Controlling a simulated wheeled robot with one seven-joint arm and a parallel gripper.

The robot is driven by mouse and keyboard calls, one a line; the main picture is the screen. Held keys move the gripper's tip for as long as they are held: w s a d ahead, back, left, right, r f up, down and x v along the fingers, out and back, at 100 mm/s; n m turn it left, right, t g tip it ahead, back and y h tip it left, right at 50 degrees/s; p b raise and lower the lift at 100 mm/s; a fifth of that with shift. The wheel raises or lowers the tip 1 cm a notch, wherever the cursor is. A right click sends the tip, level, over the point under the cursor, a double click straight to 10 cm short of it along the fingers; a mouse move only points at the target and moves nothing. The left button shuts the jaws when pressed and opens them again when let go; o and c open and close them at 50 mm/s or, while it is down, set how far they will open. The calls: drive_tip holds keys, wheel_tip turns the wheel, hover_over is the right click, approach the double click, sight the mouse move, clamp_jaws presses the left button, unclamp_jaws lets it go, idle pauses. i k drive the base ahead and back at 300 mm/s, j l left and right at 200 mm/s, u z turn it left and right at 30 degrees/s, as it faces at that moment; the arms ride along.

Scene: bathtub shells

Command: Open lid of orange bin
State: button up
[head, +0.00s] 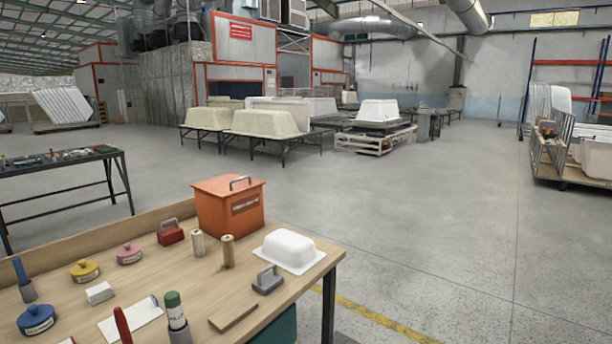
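The orange bin (229,212) stands near the far corner of the wooden workbench. Its orange lid (215,188) lies flat on top and looks shut. A grey metal handle (240,182) arches up from the lid. A dark label is on the front of the bin, too small to read. My gripper is not in this view.
On the workbench (175,268), a red handled block (170,232), two wooden cylinders, a white tub shell (289,250) and a grey handled block (267,280) stand around the bin. Several round containers and tools lie nearer. The floor (440,240) to the right is open.

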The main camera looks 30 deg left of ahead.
sight(224, 186)
drive_tip(key=i+u, duration=0.2)
drive_tip(key=i, duration=0.3)
drive_tip(key=i+l+u, duration=0.25)
drive_tip(key=i, duration=0.25)
drive_tip(key=i+u, duration=0.2)
drive_tip(key=u, duration=0.25)
drive_tip(key=i+l+u, duration=0.1)
drive_tip(key=u, duration=0.4)
drive_tip(key=i+l+u, duration=0.2)
drive_tip(key=u, duration=0.25)
drive_tip(key=i+l+u, duration=0.25)
drive_tip(key=u, duration=0.25)
drive_tip(key=i+l+u, duration=0.2)
drive_tip(key=u, duration=0.3)
drive_tip(key=i+l+u, duration=0.2)
drive_tip(key=u, duration=0.25)
drive_tip(key=l, duration=0.1)
